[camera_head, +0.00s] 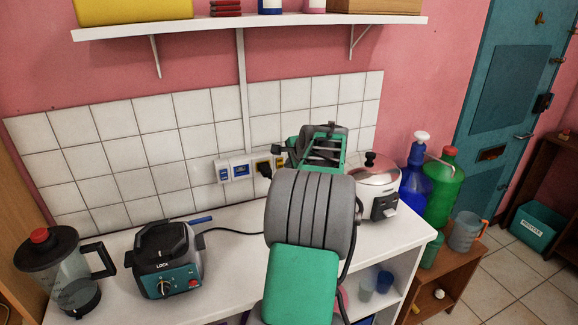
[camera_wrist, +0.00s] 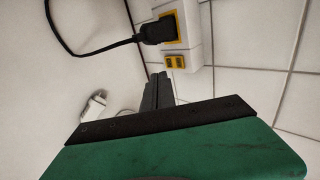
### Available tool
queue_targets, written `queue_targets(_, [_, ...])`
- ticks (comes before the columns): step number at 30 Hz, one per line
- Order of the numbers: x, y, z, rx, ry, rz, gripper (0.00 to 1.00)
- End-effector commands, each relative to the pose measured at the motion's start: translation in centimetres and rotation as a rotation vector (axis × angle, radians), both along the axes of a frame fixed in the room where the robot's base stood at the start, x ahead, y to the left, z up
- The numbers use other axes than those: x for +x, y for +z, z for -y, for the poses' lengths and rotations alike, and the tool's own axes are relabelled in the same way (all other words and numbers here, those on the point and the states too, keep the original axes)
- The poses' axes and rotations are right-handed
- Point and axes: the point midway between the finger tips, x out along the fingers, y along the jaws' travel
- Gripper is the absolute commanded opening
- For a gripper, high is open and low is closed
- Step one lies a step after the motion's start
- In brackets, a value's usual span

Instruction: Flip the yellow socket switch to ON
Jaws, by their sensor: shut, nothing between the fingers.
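The yellow socket (camera_wrist: 183,42) is in a white wall strip at the top of the wrist view, with a black plug (camera_wrist: 158,30) in it. The small yellow switch (camera_wrist: 175,62) sits just below it in that view. Its tilt is too small to read. My gripper (camera_wrist: 158,76) is shut and empty, with its tips just below the yellow switch in the picture; I cannot tell if they touch it. In the head view, the yellow socket (camera_head: 254,162) shows left of my gripper, and my arm hides the right end of the strip.
Blue sockets (camera_head: 240,171) are left on the strip. The grill appliance (camera_head: 167,262) and blender (camera_head: 62,272) stand on the white counter (camera_head: 225,265). The rice cooker (camera_head: 375,185) is close right of my arm. A black cord (camera_wrist: 88,50) runs from the plug. The shelf (camera_head: 290,20) is above.

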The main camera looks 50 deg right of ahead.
Motion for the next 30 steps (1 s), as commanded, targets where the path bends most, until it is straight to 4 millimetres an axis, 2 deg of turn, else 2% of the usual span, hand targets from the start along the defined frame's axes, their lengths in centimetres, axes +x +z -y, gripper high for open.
queue_targets(1, [-0.7,1.3,-0.3,-0.010,-0.001,0.004,0.00])
queue_targets(6, [-3.4,4.2,-1.6,-0.007,-0.006,0.004,0.00])
queue_targets(12, [-5.2,6.4,-2.7,-0.004,-0.007,0.002,0.00])
queue_targets(23, [-5.4,6.9,-3.1,-0.004,-0.003,0.001,0.00])
queue_targets(30, [-5.6,5.0,-3.3,0.022,-0.002,-0.034,0.00])
